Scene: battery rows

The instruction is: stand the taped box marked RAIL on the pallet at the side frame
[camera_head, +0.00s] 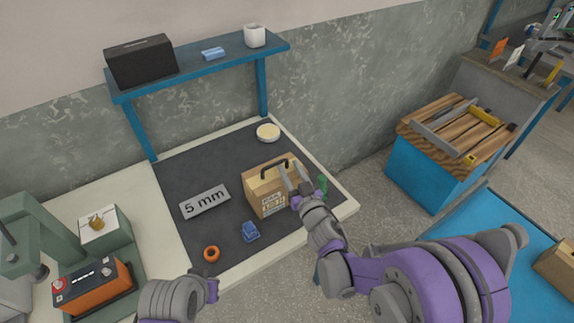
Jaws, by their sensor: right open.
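A taped cardboard box (258,196) with a dark handle on top and a printed label stands on the dark mat. The print is too small to read, so I cannot tell whether it says RAIL. My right gripper (293,178) is open at the box's upper right side, its fingers beside the right end of the handle. I cannot tell whether they touch. My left gripper (212,289) is low in the picture, away from the box, and its fingers are unclear. A wooden slatted top (455,128) on a blue stand, perhaps the pallet, is at the right, bearing metal bars and yellow pieces.
The mat (180,170) also bears a "5 mm" plate (204,202), an orange ring (211,254), a blue part (250,232) and a cream disc (268,131). A blue shelf (190,72) stands behind. Another cardboard box (558,268) lies at the right edge on a blue surface (500,228).

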